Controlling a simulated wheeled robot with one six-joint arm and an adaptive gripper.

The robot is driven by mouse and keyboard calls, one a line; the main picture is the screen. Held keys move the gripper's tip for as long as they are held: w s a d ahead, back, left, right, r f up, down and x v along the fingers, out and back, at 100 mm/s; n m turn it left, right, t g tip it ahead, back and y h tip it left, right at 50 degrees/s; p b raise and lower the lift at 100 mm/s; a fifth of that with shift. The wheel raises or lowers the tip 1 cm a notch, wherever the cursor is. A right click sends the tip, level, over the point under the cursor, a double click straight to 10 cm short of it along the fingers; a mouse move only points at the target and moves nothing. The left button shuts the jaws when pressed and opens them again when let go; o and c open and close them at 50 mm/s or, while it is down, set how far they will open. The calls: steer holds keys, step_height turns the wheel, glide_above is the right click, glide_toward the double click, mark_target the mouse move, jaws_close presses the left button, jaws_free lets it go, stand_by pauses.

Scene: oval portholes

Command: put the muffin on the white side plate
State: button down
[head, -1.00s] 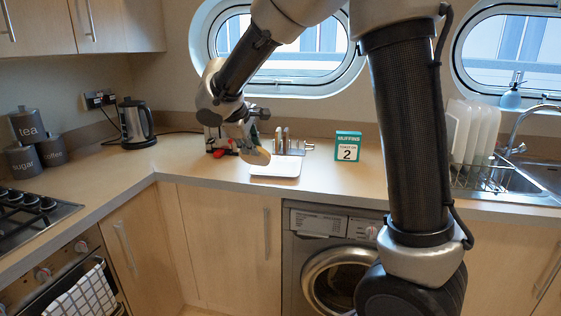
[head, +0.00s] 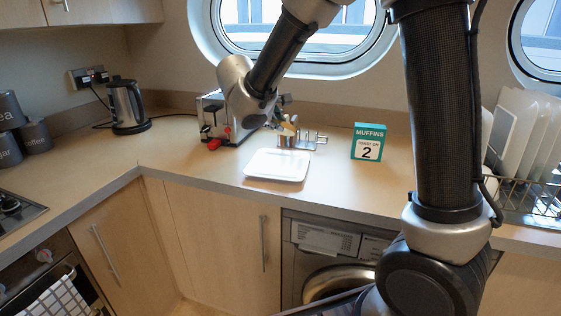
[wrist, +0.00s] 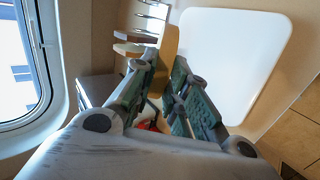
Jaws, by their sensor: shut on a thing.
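The muffin (head: 288,126) is a tan, flat, rounded piece. My gripper (head: 282,120) is shut on it and holds it up on edge, near the rack behind the plate. In the wrist view the muffin (wrist: 170,45) shows edge-on between the fingertips (wrist: 162,62), partly hidden by them. The white side plate (head: 277,165) is a rounded square, lying bare on the counter in front of my gripper. It also shows in the wrist view (wrist: 235,55), to the right of the muffin, with nothing on it.
A metal rack (head: 305,140) stands just behind the plate. A silver toaster (head: 213,105) with a red knob is at left, partly behind my arm. A kettle (head: 128,106) is farther left.

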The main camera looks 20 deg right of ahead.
step_height(320, 180, down, 9)
steer(key=shift+r, duration=0.2)
stand_by(0.3)
steer(key=c, duration=1.6)
jaws_free()
steer(key=shift+o, duration=0.2)
steer(key=v, duration=0.8)
steer(key=shift+r, duration=0.1)
